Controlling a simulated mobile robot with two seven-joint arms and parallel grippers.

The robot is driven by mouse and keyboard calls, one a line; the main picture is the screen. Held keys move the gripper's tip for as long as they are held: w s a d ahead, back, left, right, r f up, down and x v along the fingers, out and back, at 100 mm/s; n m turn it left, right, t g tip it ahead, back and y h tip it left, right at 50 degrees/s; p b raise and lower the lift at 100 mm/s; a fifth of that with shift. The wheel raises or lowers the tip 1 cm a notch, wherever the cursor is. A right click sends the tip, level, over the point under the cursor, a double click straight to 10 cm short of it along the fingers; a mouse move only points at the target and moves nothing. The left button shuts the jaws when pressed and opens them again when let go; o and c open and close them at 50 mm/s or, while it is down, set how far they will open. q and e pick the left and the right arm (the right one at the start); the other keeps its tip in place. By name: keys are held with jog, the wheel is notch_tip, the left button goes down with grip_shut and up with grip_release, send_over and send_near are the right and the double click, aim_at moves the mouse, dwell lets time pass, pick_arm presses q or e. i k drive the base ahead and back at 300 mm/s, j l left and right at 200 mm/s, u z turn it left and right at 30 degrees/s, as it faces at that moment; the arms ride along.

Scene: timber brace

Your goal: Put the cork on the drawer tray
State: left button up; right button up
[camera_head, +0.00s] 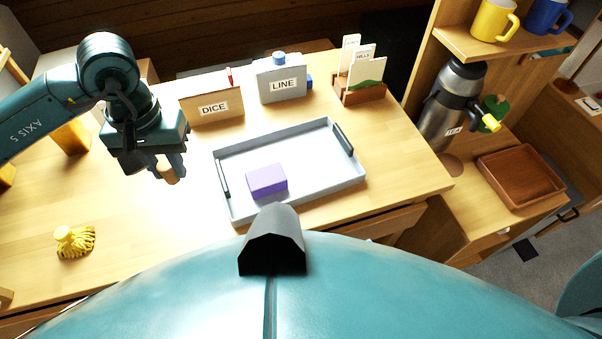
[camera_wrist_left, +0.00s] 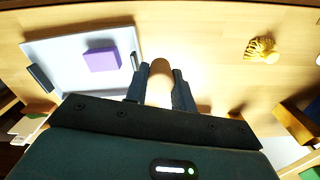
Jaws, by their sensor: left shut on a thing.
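The cork (camera_head: 166,171) is tan and held between the fingers of my left gripper (camera_head: 168,166), which is shut on it above the table. It also shows in the left wrist view (camera_wrist_left: 160,82), between the two fingertips (camera_wrist_left: 160,88). The tray (camera_head: 230,206) is light grey with dark handles and lies on the table, to the right of my left gripper in the head view. It also shows in the left wrist view (camera_wrist_left: 62,52). A purple block (camera_head: 267,180) lies on the tray, with bare tray floor around it. My right gripper is not in view.
A DICE box (camera_head: 212,108), a LINE container (camera_head: 281,82) and a card holder (camera_head: 361,90) stand behind the tray. A yellow tasselled thing (camera_head: 75,241) lies at the left. A steel flask (camera_head: 450,105) and a brown wooden tray (camera_head: 522,176) are at the right.

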aim_at(311, 160)
jog(key=k+l, duration=0.15)
jog(key=l, duration=0.2)
jog(key=k+l, duration=0.15)
jog(key=l, duration=0.2)
jog(key=k+l, duration=0.1)
jog(key=l, duration=0.25)
jog(key=k+l, duration=0.15)
jog(key=l, duration=0.15)
jog(key=k+l, duration=0.15)
jog(key=l, duration=0.2)
jog(key=i+l, duration=0.15)
jog(key=i, duration=0.8)
